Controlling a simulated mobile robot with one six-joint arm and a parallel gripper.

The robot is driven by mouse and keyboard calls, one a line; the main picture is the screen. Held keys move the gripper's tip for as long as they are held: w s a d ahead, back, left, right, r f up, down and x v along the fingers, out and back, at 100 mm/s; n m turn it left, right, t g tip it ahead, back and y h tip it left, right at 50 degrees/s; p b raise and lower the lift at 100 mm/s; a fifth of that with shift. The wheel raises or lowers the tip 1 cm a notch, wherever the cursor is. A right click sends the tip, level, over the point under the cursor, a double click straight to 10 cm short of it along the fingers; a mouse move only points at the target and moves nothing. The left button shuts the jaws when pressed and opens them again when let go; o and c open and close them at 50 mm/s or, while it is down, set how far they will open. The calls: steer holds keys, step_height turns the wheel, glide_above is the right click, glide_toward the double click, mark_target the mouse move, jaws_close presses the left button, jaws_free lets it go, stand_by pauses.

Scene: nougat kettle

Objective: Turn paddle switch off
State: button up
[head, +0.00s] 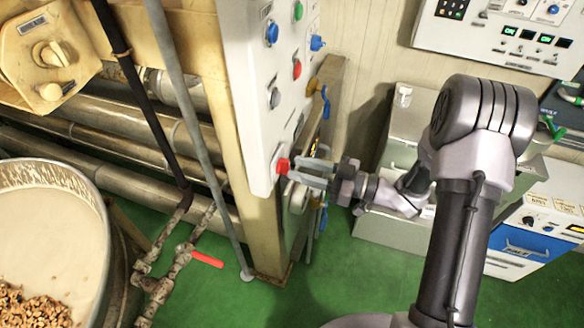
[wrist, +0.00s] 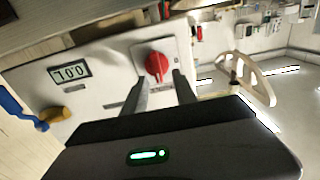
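A red knob-like switch (wrist: 155,65) sits on a white square plate at one end of the white control panel (wrist: 105,84) in the wrist view. I take it to be the paddle switch. In the head view the red switch (head: 282,166) is at the panel's lower end. My gripper (head: 293,172) is right in front of it there. In the wrist view my gripper's fingers (wrist: 161,77) are apart, with their tips close to the switch's near edge and nothing held between them. I cannot tell whether they touch the switch.
The panel also carries a digital display (wrist: 70,71) and several coloured buttons, including a blue one (head: 272,33). A kettle of pale mass (head: 45,215) stands at the left. Steel and blue-white cabinets (head: 525,240) stand at the right. Green floor (head: 335,285) is open below the panel.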

mark_target(285, 167)
steer(key=shift+x, duration=1.45)
steer(key=shift+w, duration=0.1)
steer(key=shift+c, duration=0.2)
jaws_close()
